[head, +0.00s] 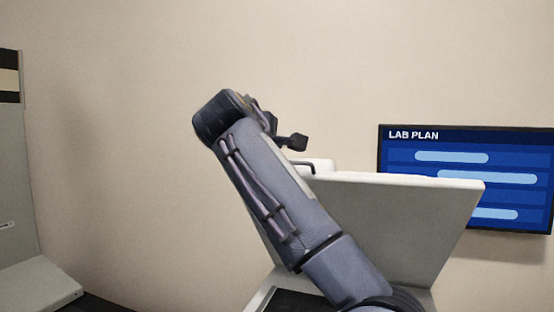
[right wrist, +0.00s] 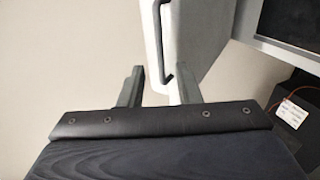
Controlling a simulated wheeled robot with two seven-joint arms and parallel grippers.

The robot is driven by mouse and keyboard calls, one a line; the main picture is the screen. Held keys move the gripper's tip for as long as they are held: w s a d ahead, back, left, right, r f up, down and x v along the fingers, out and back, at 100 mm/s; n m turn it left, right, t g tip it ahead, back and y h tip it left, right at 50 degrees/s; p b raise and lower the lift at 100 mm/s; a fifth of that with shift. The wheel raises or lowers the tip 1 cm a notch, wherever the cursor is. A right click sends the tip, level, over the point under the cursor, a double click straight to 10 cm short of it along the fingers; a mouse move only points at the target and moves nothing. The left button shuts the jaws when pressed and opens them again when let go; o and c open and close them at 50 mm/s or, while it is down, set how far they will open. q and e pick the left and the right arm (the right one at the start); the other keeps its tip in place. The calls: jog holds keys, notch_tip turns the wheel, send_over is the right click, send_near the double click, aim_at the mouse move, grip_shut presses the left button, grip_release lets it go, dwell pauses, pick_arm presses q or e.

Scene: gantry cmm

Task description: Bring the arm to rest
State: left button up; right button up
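My right arm rises from the lower right in the head view, its gripper (head: 291,141) partly hidden behind the forearm. In the right wrist view the two fingers of the right gripper (right wrist: 158,80) stand apart with nothing visibly clamped between them. In the head view the lid (head: 400,220) stands tilted up, with the handle (head: 306,166) just below the gripper. My left gripper is not in view.
A wall screen reading LAB PLAN (head: 465,180) hangs behind the lid at the right. A grey machine (head: 25,190) stands at the left edge. A white tag with a red string (right wrist: 289,112) lies at the right in the wrist view. The space left of the arm looks clear.

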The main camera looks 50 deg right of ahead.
dwell(0.5)
jog(key=s+a+f+t+y+b, duration=0.1)
jog(key=a+f+y, duration=0.25)
jog(key=f, duration=0.75)
jog(key=s+a+f+t+y, duration=0.1)
jog(key=a+f+y, duration=0.25)
jog(key=f, duration=0.65)
jog(key=s+a+f+m+y, duration=0.2)
jog(key=s+a+f, duration=0.3)
jog(key=f, duration=0.4)
jog(key=s+a+f+m+g+y+b, duration=0.1)
jog(key=s+a+f+y, duration=0.3)
jog(key=a+f, duration=0.4)
jog(key=s+a+f+m+g+y+b, duration=0.1)
jog(key=s+a+f+m+y, duration=0.2)
jog(key=s+a+f, duration=0.4)
notch_tip(320, 180, down, 3)
jog(key=shift+a+r+y, duration=0.1)
jog(key=shift+a+y, duration=0.1)
jog(key=shift+y, duration=0.2)
